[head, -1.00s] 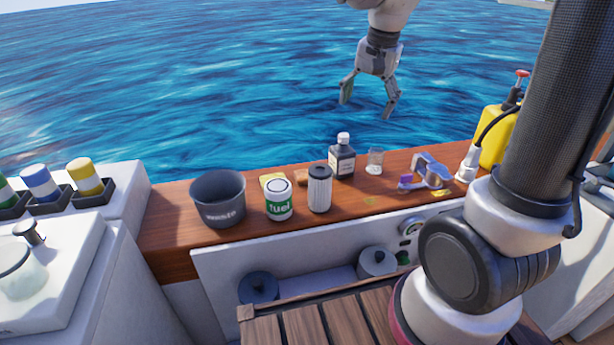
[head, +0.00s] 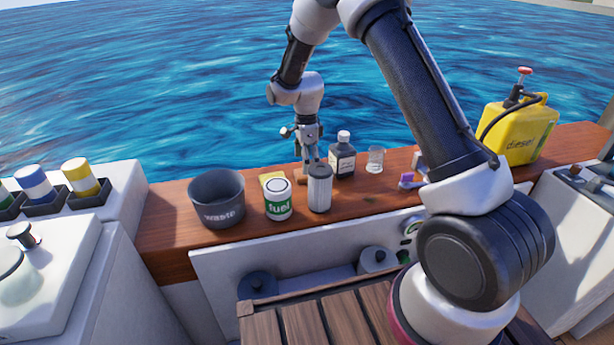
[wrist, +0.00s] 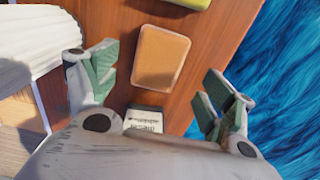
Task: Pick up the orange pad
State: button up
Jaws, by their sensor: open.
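The orange pad (wrist: 161,57) is a flat rounded rectangle lying on the wooden counter in the wrist view. It lies between and slightly ahead of the fingers of my gripper (wrist: 165,92), which are open and empty. In the head view my gripper (head: 309,160) points down over the counter behind the white filter cylinder (head: 319,188).
A dark bottle (head: 342,160) and a glass (head: 375,160) stand to the right. A yellow item (wrist: 190,3) lies beyond the pad. Water lies past the counter's far edge.

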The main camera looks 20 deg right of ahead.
notch_tip(320, 180, down, 4)
jog(key=shift+s+a+f, duration=0.1)
jog(key=shift+a+f, duration=0.05)
jog(key=c, duration=1.2)
